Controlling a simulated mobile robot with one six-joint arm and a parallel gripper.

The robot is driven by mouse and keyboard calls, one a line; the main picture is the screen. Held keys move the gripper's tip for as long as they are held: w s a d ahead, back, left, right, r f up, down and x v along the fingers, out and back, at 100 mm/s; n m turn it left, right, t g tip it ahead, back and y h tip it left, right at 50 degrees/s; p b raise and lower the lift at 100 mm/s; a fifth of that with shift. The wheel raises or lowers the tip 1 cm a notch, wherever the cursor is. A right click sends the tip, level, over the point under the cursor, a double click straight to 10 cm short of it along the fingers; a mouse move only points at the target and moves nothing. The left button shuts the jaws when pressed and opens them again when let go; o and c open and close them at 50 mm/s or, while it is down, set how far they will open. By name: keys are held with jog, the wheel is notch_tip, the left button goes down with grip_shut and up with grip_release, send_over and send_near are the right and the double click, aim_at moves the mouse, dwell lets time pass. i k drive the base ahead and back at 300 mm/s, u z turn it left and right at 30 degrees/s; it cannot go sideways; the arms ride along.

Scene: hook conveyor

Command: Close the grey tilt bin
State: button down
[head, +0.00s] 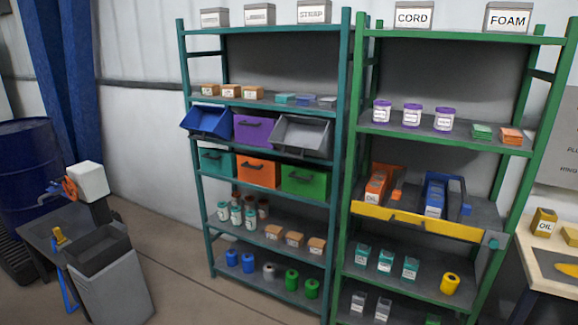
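The grey tilt bin (301,137) is in the head view, in the upper bin row of the teal shelf rack, at the right end. It is tipped forward, with its open top and inside showing. A purple bin (255,129) beside it on the left looks shut, with its front upright. A blue bin (207,121) at the left end of the row is also tipped open. My gripper is not in view.
Teal, orange and green bins (304,181) sit shut in the row below. A green rack (350,150) stands to the right, with a yellow-fronted shelf (415,222). A grey machine (110,280) and blue drum (25,165) stand left. Floor before the teal rack is partly clear.

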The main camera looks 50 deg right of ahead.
aim_at(290, 132)
jog(key=u, duration=0.05)
jog(key=i, duration=1)
jog(key=z, duration=0.05)
